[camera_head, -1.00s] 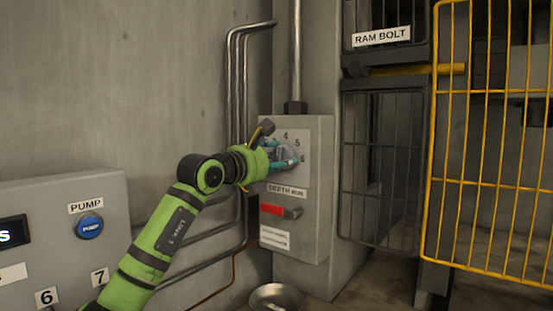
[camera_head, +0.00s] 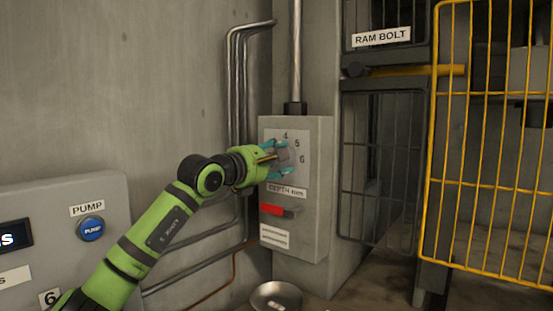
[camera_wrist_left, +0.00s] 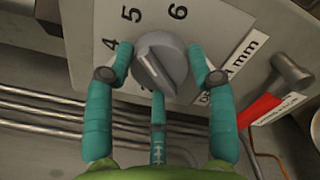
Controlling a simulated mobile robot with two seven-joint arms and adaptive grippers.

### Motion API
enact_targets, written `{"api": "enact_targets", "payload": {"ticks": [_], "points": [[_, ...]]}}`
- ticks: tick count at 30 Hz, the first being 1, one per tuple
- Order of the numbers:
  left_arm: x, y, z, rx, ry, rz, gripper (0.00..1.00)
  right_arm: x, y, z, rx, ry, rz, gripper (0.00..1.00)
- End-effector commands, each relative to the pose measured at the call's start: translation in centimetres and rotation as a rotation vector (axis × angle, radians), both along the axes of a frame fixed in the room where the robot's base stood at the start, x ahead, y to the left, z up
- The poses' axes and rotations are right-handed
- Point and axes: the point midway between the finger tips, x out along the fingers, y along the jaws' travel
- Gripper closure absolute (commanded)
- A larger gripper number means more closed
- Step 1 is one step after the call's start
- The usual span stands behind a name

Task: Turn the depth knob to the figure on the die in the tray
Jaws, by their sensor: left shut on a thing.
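The grey depth knob (camera_wrist_left: 160,63) sits on a white dial plate on the grey control box. It also shows partly in the head view (camera_head: 285,157). My left gripper (camera_head: 279,159) is shut on the knob, with teal fingers around it in the wrist view (camera_wrist_left: 163,72). The knob's raised ridge lies diagonally; which figure it points to is not clear. The figures 4, 5 and 6 show; lower figures are hidden by the fingers. A metal tray (camera_head: 262,294) stands low at the bottom edge with small white pieces (camera_head: 275,304) in it, their faces too small to read.
A red-handled lever (camera_head: 277,210) is below the dial. A panel (camera_head: 60,190) with a blue PUMP button (camera_head: 90,228) stands at left, behind my arm. Pipes (camera_head: 236,100) run up the wall. A yellow cage (camera_head: 490,150) and dark mesh doors (camera_head: 383,165) stand at right.

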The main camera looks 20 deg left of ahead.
Motion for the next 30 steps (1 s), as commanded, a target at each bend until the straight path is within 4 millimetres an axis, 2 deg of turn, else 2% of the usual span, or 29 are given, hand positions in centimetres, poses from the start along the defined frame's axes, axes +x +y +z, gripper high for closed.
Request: {"api": "enact_targets", "payload": {"ticks": [1,16,17,18,30], "points": [[0.2,0.08,-0.79,0.015,0.014,0.003,0.77,0.0,0.0,-0.01,0.0,0.0,0.0,0.43],[0.2,0.14,-0.73,0.031,0.006,0.005,0.77,-0.02,-0.06,0.01,-0.001,0.001,-0.001,0.43],[0.2,0.14,-0.73,0.031,0.006,0.005,0.36,-0.02,-0.06,0.01,-0.001,0.001,-0.001,0.43],[0.2,0.15,-0.71,0.031,0.006,0.005,0.2,-0.03,-0.06,0.01,-0.001,0.001,-0.001,0.43],[-0.12,0.17,-0.17,0.027,-0.005,0.003,0.19,-0.11,-0.48,0.03,-0.006,0.002,0.001,0.43]]}}
